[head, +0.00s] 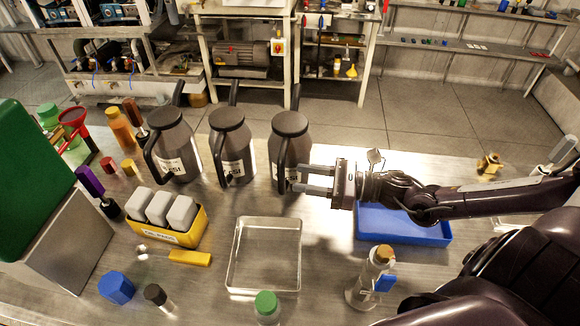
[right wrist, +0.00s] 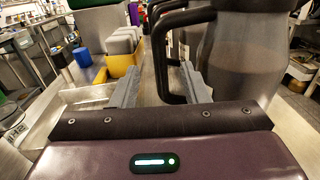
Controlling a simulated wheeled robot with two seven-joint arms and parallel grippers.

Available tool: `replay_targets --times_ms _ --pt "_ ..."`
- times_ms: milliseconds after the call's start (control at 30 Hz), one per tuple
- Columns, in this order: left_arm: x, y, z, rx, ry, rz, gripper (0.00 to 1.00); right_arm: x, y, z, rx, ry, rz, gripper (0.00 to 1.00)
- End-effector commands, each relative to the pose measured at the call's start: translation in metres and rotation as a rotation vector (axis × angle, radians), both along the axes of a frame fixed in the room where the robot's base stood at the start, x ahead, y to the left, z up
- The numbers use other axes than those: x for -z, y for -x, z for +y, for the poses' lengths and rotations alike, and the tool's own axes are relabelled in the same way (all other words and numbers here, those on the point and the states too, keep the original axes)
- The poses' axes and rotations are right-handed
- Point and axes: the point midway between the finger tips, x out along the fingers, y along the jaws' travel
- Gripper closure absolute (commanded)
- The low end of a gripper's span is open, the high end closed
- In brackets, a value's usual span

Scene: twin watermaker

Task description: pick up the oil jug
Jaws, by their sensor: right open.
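Three dark grey jugs with black lids and handles stand upright in a row on the metal table: a left jug (head: 176,150), a middle jug (head: 232,150) and a right jug (head: 290,140). Their labels are too small to read fully, so I cannot tell which holds oil. My right gripper (head: 299,178) is at the right jug, open, its fingers pointing left. In the right wrist view, the black handle (right wrist: 162,60) passes between the open fingers (right wrist: 163,78), with the jug body (right wrist: 240,65) to the right. My left gripper is not in view.
A yellow bin (head: 182,236) with white bottles and a clear tray (head: 233,283) lie in front of the jugs. A blue tray (head: 430,238) sits under my right arm. A green-topped bottle (head: 266,304) and a cork-topped flask (head: 366,285) stand near the front.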

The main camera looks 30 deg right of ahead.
Motion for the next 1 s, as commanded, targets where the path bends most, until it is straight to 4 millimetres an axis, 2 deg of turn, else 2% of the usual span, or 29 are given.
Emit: replay_targets --times_ms 33,200,567,800,1000 --pt "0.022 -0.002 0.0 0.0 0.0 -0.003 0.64 0.022 0.0 0.0 0.0 0.0 0.0 0.59" --pt "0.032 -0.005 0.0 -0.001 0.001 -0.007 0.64 0.032 -0.002 0.002 0.001 -0.002 -0.003 0.59" --pt "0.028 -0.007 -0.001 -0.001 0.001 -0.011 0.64 0.029 -0.024 0.027 0.002 -0.004 -0.002 0.59" --pt "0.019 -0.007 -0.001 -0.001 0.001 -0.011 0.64 0.03 -0.045 0.052 0.002 -0.004 -0.003 0.59" --pt "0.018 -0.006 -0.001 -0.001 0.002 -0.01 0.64 0.033 -0.051 0.06 0.0 0.001 -0.001 0.59"
